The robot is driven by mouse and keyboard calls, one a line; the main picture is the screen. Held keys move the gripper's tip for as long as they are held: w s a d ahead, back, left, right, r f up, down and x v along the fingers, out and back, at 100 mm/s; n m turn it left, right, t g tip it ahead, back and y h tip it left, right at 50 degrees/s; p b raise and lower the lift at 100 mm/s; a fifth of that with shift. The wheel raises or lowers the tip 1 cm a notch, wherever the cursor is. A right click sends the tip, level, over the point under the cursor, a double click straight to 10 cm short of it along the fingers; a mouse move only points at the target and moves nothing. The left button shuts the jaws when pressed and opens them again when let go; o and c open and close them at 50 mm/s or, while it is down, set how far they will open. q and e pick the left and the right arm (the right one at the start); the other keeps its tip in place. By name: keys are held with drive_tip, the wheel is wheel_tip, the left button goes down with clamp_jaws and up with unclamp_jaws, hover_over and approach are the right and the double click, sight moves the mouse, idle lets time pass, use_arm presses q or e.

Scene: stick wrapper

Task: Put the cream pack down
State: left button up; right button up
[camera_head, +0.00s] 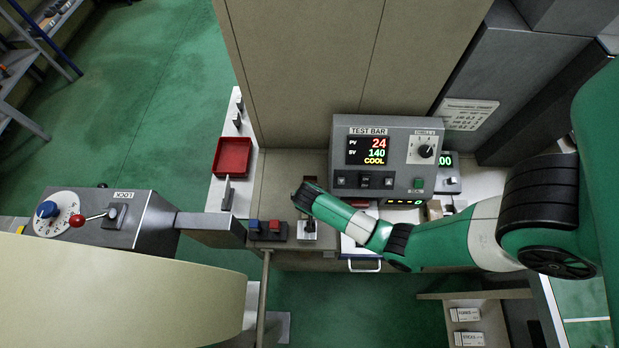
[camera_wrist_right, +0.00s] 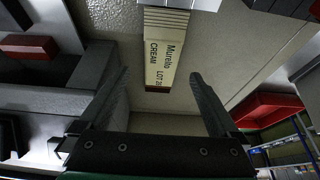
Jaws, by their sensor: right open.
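The cream pack (camera_wrist_right: 165,55) is a cream-coloured block printed "Murelis CREAM", with a brown end. In the right wrist view it lies just ahead of my right gripper (camera_wrist_right: 158,75). The two fingers are apart, one on each side of the line to the pack, and neither visibly touches it. In the head view my right arm reaches in from the right and ends near the bench middle (camera_head: 305,192); the pack cannot be made out there. My left gripper is not in view.
A red tray (camera_head: 232,156) sits on the white ledge at left; it also shows in the right wrist view (camera_wrist_right: 268,108). The test bar box (camera_head: 385,155) stands beside my right arm. A lock box (camera_head: 100,215) with a red-knobbed lever is at lower left.

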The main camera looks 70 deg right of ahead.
drive_tip(key=b+x, duration=0.1)
drive_tip(key=x, duration=0.3)
drive_tip(key=shift+r, duration=0.1)
drive_tip(key=c, duration=1.5)
wheel_tip(320, 180, up, 23)
drive_tip(key=p, duration=1.7)
drive_tip(key=shift+c, duration=0.2)
